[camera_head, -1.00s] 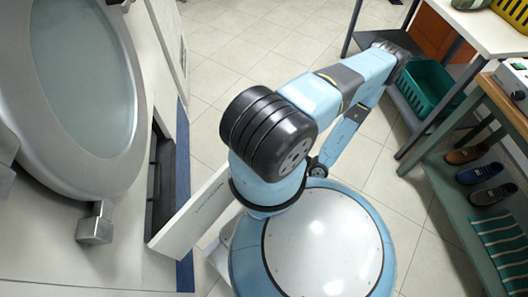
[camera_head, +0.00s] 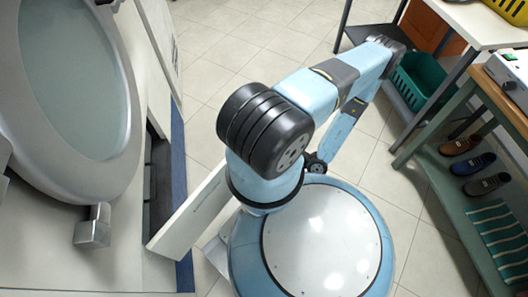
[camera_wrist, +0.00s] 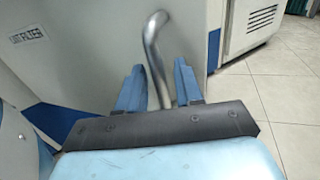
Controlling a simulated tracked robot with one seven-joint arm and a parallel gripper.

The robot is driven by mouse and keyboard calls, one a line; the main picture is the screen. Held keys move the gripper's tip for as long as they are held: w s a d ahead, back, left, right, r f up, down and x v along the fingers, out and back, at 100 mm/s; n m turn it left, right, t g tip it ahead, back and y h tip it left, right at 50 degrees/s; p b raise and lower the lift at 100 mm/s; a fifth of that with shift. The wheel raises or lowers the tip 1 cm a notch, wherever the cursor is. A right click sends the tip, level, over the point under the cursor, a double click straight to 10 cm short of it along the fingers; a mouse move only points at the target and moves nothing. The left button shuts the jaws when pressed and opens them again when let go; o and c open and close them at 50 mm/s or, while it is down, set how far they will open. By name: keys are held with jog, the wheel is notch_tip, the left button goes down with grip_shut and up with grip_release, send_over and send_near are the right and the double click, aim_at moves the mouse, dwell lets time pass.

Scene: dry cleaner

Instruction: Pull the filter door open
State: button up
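The filter door (camera_head: 188,215) is a pale panel standing ajar, swung out from the low front of the machine. A dark opening (camera_head: 160,185) shows behind it. In the wrist view the door face (camera_wrist: 75,50) carries a lint filter label (camera_wrist: 27,37). A bent metal handle (camera_wrist: 155,50) stands out from the door. The handle's lower end is hidden by the gripper body. In the head view my arm hides the gripper.
The machine's big round glass door (camera_head: 75,80) is at left, with a metal latch (camera_head: 93,228). A bench (camera_head: 450,185) with shoes and a green crate (camera_head: 425,83) stand at right. Tiled floor (camera_head: 225,50) is clear behind my arm. A vented cabinet (camera_wrist: 250,28) is at upper right.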

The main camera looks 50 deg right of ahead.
jog(key=v, duration=1.2)
jog(key=shift+s+d, duration=0.15)
jog(key=shift+s, duration=0.15)
jog(key=shift+c, duration=0.5)
